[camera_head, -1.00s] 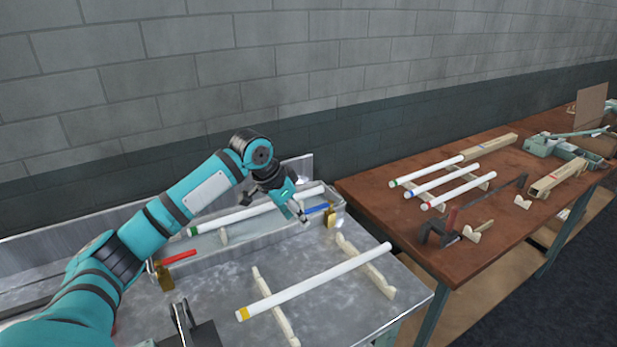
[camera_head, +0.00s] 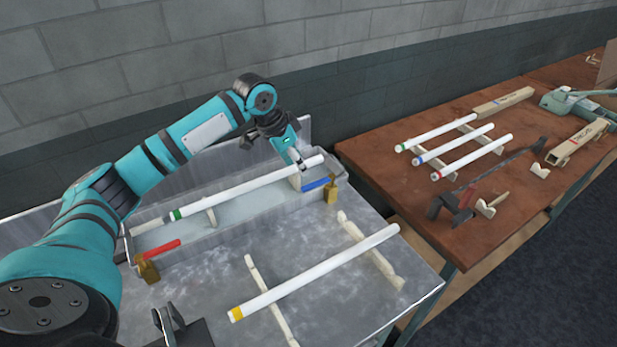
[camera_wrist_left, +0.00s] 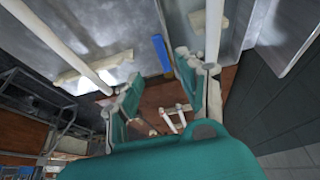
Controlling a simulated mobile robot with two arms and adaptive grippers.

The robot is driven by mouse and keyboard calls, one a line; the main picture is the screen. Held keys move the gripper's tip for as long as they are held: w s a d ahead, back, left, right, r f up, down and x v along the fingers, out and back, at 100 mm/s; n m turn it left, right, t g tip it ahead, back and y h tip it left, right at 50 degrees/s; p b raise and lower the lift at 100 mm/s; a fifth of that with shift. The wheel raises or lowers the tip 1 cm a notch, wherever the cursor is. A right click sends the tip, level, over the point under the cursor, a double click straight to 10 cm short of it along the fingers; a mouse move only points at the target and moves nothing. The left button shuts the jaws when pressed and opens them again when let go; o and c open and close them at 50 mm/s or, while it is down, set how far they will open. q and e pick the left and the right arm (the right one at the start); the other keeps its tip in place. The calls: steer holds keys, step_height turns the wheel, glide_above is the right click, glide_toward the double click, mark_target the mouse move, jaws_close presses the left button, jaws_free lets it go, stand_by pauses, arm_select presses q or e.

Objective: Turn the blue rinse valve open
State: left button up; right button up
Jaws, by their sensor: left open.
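The blue valve handle (camera_head: 317,184) lies on a brass valve body (camera_head: 331,190) at the right end of the metal trough. The handle also shows in the left wrist view (camera_wrist_left: 161,53). My left gripper (camera_head: 302,166) is open and empty, close above and just left of the handle. In the left wrist view its two fingers (camera_wrist_left: 165,88) are spread, and the handle lies beyond the gap between them, apart from both.
A green-banded tube (camera_head: 245,188) lies over the trough beside my left gripper. A red valve handle (camera_head: 161,248) is at the trough's left end. A yellow-banded tube (camera_head: 315,274) rests on wooden supports in front. A brown table (camera_head: 385,170) with several tubes stands to the right.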

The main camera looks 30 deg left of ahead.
mark_target(311, 185)
arm_select(q)
steer(key=p+x, duration=0.1)
steer(key=x, duration=0.6)
steer(key=shift+w+d+f, duration=0.1)
steer(key=shift+w+f, duration=0.05)
steer(key=shift+f, duration=0.2)
steer(key=shift+w+d+f, duration=0.1)
steer(key=shift+w+f, duration=0.1)
steer(key=shift+f, duration=0.45)
arm_select(e)
steer(key=shift+w+a+r, duration=0.15)
steer(key=shift+w+r, duration=0.1)
steer(key=shift+r, duration=0.2)
steer(key=shift+w+a+r, duration=0.15)
steer(key=shift+w+r, duration=0.05)
steer(key=shift+r, duration=0.25)
arm_select(q)
steer(key=c, duration=0.8)
jaws_close()
